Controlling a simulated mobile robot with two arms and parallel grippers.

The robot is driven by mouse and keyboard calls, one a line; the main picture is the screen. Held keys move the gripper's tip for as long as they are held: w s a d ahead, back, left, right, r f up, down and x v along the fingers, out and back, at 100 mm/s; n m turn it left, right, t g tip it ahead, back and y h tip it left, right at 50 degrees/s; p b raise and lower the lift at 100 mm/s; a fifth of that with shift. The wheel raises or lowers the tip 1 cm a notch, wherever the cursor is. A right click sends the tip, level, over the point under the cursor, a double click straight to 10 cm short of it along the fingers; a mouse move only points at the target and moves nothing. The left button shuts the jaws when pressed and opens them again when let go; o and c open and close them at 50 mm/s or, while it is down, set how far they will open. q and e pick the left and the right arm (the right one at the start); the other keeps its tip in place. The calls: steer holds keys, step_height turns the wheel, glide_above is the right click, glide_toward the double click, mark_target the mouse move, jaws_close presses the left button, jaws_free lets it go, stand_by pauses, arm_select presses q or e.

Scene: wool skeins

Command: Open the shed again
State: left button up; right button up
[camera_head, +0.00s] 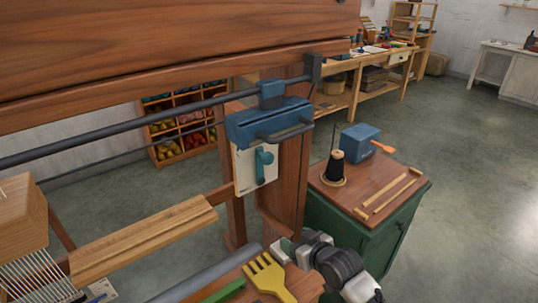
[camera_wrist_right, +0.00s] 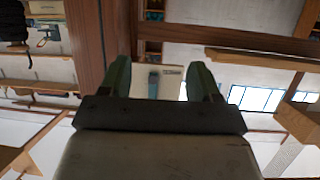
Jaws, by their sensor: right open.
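A pale plate (camera_head: 247,172) with a teal lever (camera_head: 262,160) is fixed on the wooden loom post, below a blue carriage (camera_head: 268,121) on a dark rail. My right gripper (camera_head: 284,246) is below the plate, in front of the post, apart from the lever. In the right wrist view, my right gripper (camera_wrist_right: 160,68) is open and empty. The plate and a blue-grey part of the lever (camera_wrist_right: 154,83) show beyond and between its fingers. Pale warp threads (camera_head: 40,275) run at the lower left, under a wooden beam (camera_head: 20,212). My left gripper is out of view.
A yellow comb-like fork (camera_head: 267,279) and a green bar (camera_head: 224,291) lie on the wood close to my right arm. A green cabinet (camera_head: 372,226) at right carries a black thread cone (camera_head: 334,168), a blue box (camera_head: 360,143) and wooden sticks. Open floor lies beyond.

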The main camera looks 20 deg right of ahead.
mark_target(270, 161)
steer(key=w+r+n+t+y, duration=0.1)
steer(key=w+r+t+y, duration=0.3)
steer(key=r, duration=1.3)
steer(key=shift+h, duration=0.7)
steer(key=x, duration=0.3)
steer(key=p+x, duration=0.1)
steer(key=x, duration=0.3)
steer(key=p+x, duration=0.1)
steer(key=x, duration=0.3)
steer(key=shift+w+d, duration=0.25)
steer(key=shift+w, duration=0.05)
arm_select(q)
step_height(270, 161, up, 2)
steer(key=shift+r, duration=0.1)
